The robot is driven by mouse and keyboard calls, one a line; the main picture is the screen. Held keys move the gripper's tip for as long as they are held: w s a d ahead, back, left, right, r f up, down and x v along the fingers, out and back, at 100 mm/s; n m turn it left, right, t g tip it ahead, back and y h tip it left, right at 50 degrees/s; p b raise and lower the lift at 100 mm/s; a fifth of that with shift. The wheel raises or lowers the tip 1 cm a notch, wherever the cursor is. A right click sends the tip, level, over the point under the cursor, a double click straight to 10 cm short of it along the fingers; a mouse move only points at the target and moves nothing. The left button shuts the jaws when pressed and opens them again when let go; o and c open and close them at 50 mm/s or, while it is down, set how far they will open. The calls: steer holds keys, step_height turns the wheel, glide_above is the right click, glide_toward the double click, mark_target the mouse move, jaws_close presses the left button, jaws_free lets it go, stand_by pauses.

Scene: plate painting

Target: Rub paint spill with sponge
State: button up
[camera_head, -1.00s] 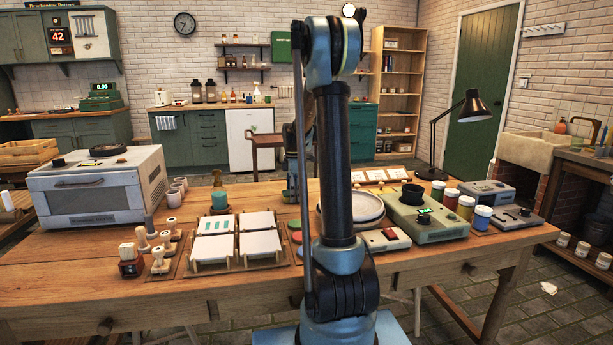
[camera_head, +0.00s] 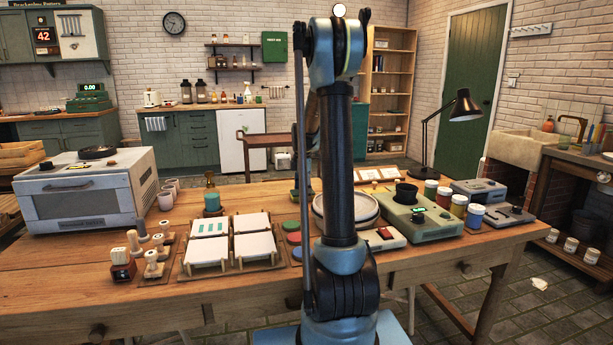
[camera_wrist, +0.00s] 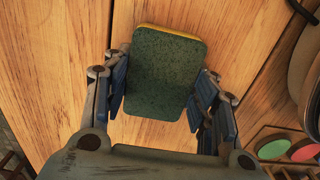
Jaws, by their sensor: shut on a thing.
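A sponge (camera_wrist: 165,75) with a dark green rough face and a yellow edge sits between my gripper's blue finger pads in the wrist view. My gripper (camera_wrist: 160,92) is shut on it from both sides. Bare wooden table top (camera_wrist: 60,60) shows beneath and around the sponge; I cannot tell whether the sponge touches it. No paint spill can be made out in either view. In the head view my arm column stands in front and hides most of the gripper and the table behind it.
Framed white tiles (camera_head: 207,250), wooden stamps (camera_head: 152,265) and a white kiln (camera_head: 85,190) stand on the table's left. Stacked plates (camera_head: 370,205), a green device (camera_head: 420,222), paint jars (camera_head: 459,206) and a lamp (camera_head: 465,105) stand right. Red and green discs (camera_wrist: 305,150) lie near the gripper.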

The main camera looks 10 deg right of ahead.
steer(key=shift+d+r, duration=0.25)
steer(key=shift+d, duration=0.05)
steer(key=shift+r, duration=3.8)
